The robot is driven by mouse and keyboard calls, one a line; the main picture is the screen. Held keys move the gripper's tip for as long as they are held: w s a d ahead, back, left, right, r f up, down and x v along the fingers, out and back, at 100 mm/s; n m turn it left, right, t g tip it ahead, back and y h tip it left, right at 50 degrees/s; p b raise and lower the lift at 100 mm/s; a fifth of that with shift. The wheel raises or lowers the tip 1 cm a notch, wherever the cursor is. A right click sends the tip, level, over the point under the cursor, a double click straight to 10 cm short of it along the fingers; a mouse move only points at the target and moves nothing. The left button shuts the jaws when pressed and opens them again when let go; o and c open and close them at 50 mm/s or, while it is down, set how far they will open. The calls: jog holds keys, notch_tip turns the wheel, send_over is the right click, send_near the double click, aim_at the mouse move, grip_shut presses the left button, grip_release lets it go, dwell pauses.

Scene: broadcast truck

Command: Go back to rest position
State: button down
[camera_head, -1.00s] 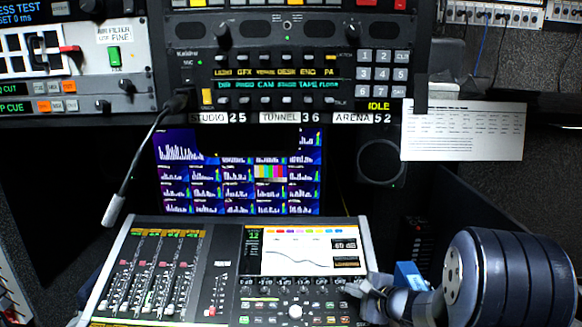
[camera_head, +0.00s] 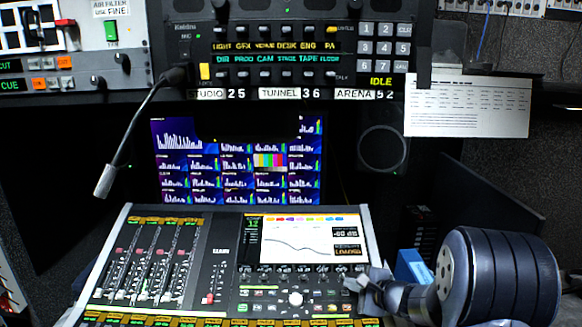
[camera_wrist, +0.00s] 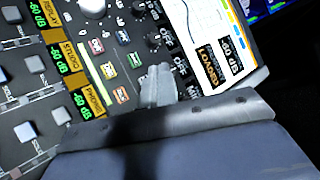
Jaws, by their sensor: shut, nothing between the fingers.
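My gripper (camera_head: 362,284) is at the lower right in the head view, at the right edge of the mixing console (camera_head: 226,262). In the wrist view its fingers (camera_wrist: 158,88) are together, with nothing visible between them, over the console's knobs and buttons. I cannot tell whether the fingertips touch the panel. The console screen (camera_head: 301,240) shows a curve and a box reading "LOADED". A white trackball (camera_head: 295,299) sits left of my gripper.
A gooseneck microphone (camera_head: 104,181) hangs at the left. An intercom panel (camera_head: 275,60) and a monitor (camera_head: 238,185) stand behind the console. A paper sheet (camera_head: 467,105) hangs at the upper right. A blue box (camera_head: 411,266) is just behind my arm.

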jog(key=shift+f+b, duration=0.35)
jog(key=shift+s+r+p, duration=0.15)
jog(key=shift+r+p, duration=0.05)
jog(key=shift+r, duration=0.35)
jog(key=shift+s+r+p, duration=0.15)
jog(key=shift+r+p, duration=0.05)
jog(key=shift+r, duration=0.3)
jog(key=shift+w+f+b, duration=0.2)
jog(key=shift+f+b, duration=0.45)
jog(key=shift+f, duration=0.45)
jog(key=shift+w+r+p, duration=0.2)
jog(key=shift+r+p, duration=0.3)
jog(key=shift+p, duration=0.45)
jog(key=shift+s+r+p, duration=0.15)
jog(key=shift+r+p, duration=0.1)
jog(key=shift+p, duration=1.5)
